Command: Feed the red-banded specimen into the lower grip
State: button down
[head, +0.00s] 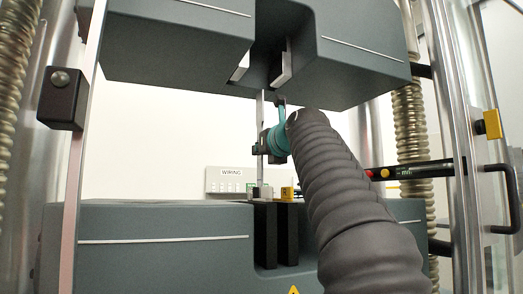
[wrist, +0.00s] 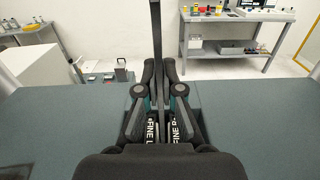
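A thin grey upright strip, which looks like the specimen (head: 261,172), stands at my gripper (head: 264,148) in the head view. No red band can be made out on it. My gripper's fingers are close together around the strip, and in the wrist view my gripper (wrist: 159,68) looks closed, its fingers meeting a dark upright bar. The lower grip (head: 150,225) is a wide dark-grey block with two black jaws (head: 265,238) in its front slot. The strip's lower end shows near the jaw tops; whether it is between them I cannot tell. My sleeved arm hides part of the right side.
The upper grip (head: 180,45) hangs above, its open slot over the strip. Metal columns and ribbed bellows (head: 408,120) flank the machine. A black and red pen-like bar (head: 410,171) is at right. A workbench (wrist: 235,25) stands in the wrist view's background.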

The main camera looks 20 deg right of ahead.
jog(key=c, duration=1.2)
grip_release()
jog(key=shift+f, duration=0.1)
jog(key=shift+c, duration=0.2)
jog(key=shift+f, duration=0.1)
jog(key=s, duration=1.2)
